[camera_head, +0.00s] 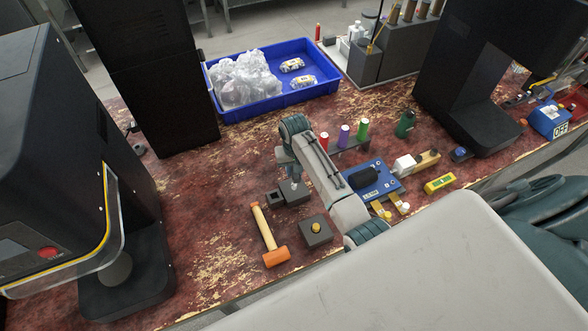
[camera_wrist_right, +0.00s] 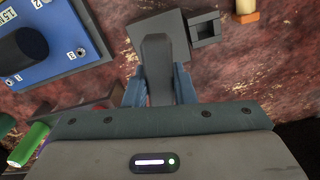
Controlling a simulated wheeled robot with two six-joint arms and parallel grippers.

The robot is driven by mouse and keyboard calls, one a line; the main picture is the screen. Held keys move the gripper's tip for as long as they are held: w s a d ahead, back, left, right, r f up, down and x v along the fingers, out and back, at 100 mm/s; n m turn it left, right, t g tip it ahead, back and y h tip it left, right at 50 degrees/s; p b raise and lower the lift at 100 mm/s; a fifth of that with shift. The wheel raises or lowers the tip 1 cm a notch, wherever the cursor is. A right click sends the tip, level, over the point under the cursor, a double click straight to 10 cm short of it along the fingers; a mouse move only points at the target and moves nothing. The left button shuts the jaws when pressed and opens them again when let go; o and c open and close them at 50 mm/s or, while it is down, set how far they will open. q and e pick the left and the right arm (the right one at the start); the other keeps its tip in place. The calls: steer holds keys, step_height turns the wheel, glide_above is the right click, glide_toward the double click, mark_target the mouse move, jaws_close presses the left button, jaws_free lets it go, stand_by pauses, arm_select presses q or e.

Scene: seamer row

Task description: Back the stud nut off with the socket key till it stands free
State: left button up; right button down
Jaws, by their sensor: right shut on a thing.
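My right gripper (camera_head: 290,174) points down over a dark grey block (camera_head: 293,193), left of the blue test panel. In the wrist view my right gripper (camera_wrist_right: 160,88) is shut on an upright dark grey piece (camera_wrist_right: 157,62), seemingly the socket key. Its lower end is hidden, so I cannot tell whether it touches the block (camera_wrist_right: 185,52). A small square part with an opening (camera_wrist_right: 205,30) joins the block's side. A separate dark block (camera_head: 306,239) nearer the front edge carries a yellow rounded piece (camera_head: 316,227), possibly the stud nut. No left gripper shows.
An orange-headed hammer (camera_head: 276,257) lies left of the nut block. The blue panel (camera_head: 377,180) and a rack of coloured cylinders (camera_head: 344,135) stand right of my forearm. A blue tray (camera_head: 256,112) with bagged goods is behind. Bare worn tabletop (camera_head: 205,215) lies to the left.

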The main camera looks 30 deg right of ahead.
steer(key=shift+s+f, duration=0.15)
steer(key=shift+f, duration=0.05)
steer(key=n, duration=0.3)
steer(key=shift+d+n, duration=0.1)
steer(key=shift+n, duration=0.3)
steer(key=shift+r, duration=0.2)
steer(key=shift+w+d+r, duration=0.1)
steer(key=shift+w+r, duration=0.1)
steer(key=shift+r, duration=0.2)
stand_by(0.3)
